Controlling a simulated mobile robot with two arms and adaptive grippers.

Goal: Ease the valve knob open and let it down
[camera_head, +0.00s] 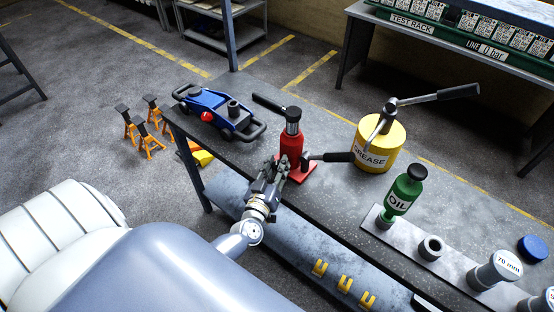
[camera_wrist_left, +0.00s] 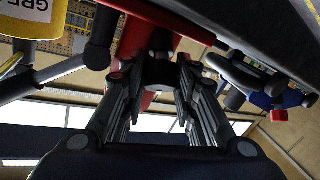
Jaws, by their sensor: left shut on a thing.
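My left gripper (camera_head: 284,167) is at the low front-left side of the jack. In the left wrist view, its fingers (camera_wrist_left: 160,78) are shut on a dark valve knob (camera_wrist_left: 160,66) in front of the jack's red body (camera_wrist_left: 134,36). My right gripper is not in view.
A blue trolley jack (camera_head: 212,103) stands left on the bench (camera_head: 260,92). A yellow grease tub (camera_head: 384,140) with a lever stands right of the bottle jack. A green oil bottle (camera_head: 404,190) and grey cylinders (camera_head: 494,271) are farther right. Orange stands (camera_head: 149,140) are on the floor.

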